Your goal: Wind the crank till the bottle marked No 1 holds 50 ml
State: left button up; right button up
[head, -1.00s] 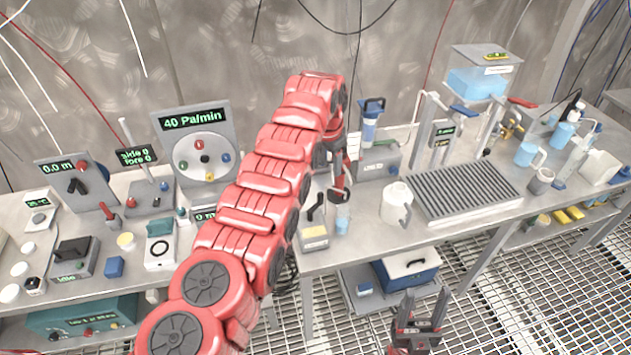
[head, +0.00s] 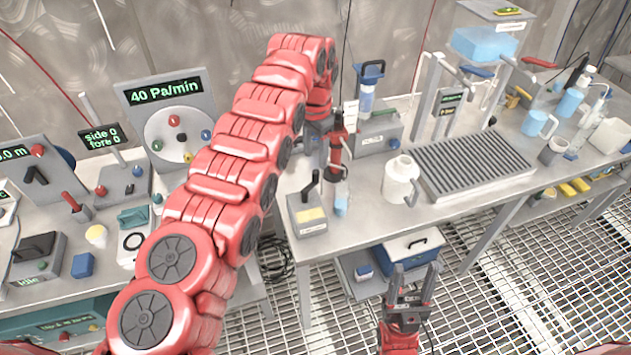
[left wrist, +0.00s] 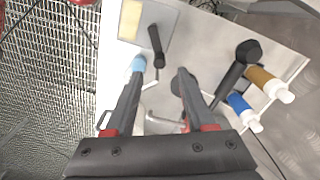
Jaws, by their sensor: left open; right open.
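A grey box (head: 306,216) with a yellow label and a black upright handle (head: 312,185) stands at the bench's front edge. The handle shows in the left wrist view (left wrist: 156,45); I cannot tell whether it is the crank. A small vessel with light blue contents (head: 341,200) is right of the box; its blue part also shows in the left wrist view (left wrist: 138,64). No "No 1" mark is readable. My left gripper (head: 338,164) is open and empty above this vessel; its fingers (left wrist: 160,78) point toward box and vessel. My right gripper (head: 408,284) is open and empty before the bench.
A white jug (head: 400,180) and a ribbed grey rack (head: 472,165) stand to the right. A unit with a blue cylinder (head: 366,100) is behind. A blue case (head: 412,250) sits on the lower shelf. Left, a panel (head: 172,120) reads 40 Pa/min.

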aim_at(315, 171)
pick_arm(q)
notch_tip(315, 171, down, 7)
jog(key=shift+r+p, duration=0.15)
jog(key=shift+p, duration=0.6)
grip_shut()
